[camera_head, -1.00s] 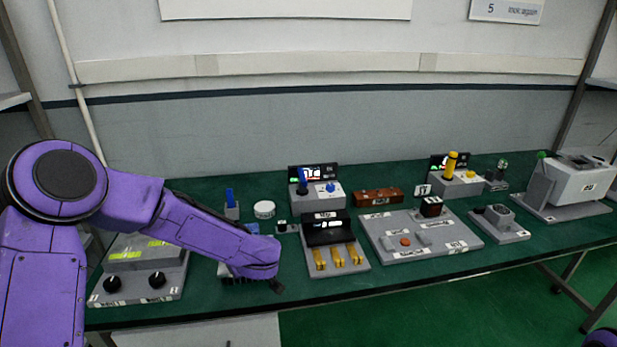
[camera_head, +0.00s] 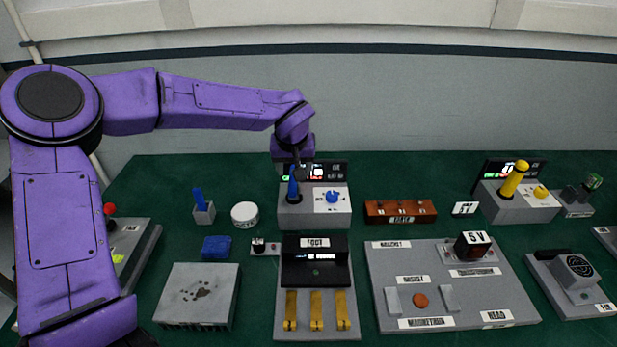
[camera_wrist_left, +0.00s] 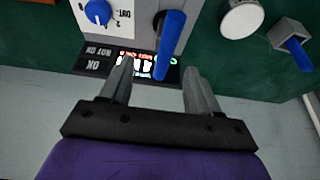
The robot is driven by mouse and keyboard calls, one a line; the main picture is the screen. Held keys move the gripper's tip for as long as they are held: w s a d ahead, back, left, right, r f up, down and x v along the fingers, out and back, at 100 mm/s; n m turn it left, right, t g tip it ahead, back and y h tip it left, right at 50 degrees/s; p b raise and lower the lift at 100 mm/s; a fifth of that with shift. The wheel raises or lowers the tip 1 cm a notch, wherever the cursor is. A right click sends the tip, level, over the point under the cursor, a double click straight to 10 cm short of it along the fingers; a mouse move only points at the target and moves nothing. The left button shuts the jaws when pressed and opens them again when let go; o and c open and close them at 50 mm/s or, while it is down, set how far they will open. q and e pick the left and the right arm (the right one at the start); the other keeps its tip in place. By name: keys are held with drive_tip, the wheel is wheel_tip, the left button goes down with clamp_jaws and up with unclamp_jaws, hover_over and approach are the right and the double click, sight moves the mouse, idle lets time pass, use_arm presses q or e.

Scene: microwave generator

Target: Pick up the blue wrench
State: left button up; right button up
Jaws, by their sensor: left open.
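A blue upright handle (camera_head: 293,188), which looks like the blue wrench, stands in a grey box (camera_head: 318,214) with a small display. A smaller blue stick (camera_head: 199,200) stands in a grey holder farther left, so I cannot be fully sure which is the wrench. My left gripper (camera_head: 301,168) is over the box, right at the top of the taller handle. In the left wrist view the two fingers (camera_wrist_left: 158,68) are apart, and the blue handle (camera_wrist_left: 170,42) shows between them. I cannot tell if they touch it. My right gripper is out of view.
A blue knob (camera_head: 332,197) is right of the handle on the same box. A white round tin (camera_head: 245,214), a blue block (camera_head: 216,248) and a brown block (camera_head: 400,211) are nearby. A yellow handle (camera_head: 514,178) stands far right. The wall is close behind.

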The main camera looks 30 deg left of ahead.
sight(289, 183)
use_arm(q)
drive_tip(key=f, duration=0.2)
drive_tip(key=shift+s+a+f, duration=0.1)
drive_tip(key=shift+a+f, duration=0.2)
drive_tip(key=shift+f, duration=0.05)
drive_tip(key=shift+s+a+f+p, duration=0.25)
drive_tip(key=shift+s+f+p, duration=0.1)
drive_tip(key=shift+s, duration=0.3)
drive_tip(key=w+f, duration=0.1)
drive_tip(key=f, duration=0.1)
drive_tip(key=w+f, duration=0.1)
drive_tip(key=f, duration=0.1)
drive_tip(key=w+f+p, duration=0.1)
drive_tip(key=shift+w+a+f, duration=0.3)
drive_tip(key=shift+w+f, duration=0.05)
drive_tip(key=shift+f, duration=0.05)
drive_tip(key=shift+s+r, duration=0.25)
drive_tip(key=shift+s, duration=0.15)
drive_tip(key=shift+s+r, duration=0.15)
drive_tip(key=shift+s, duration=0.05)
drive_tip(key=c, duration=0.4)
drive_tip(key=shift+w, duration=0.1)
clamp_jaws()
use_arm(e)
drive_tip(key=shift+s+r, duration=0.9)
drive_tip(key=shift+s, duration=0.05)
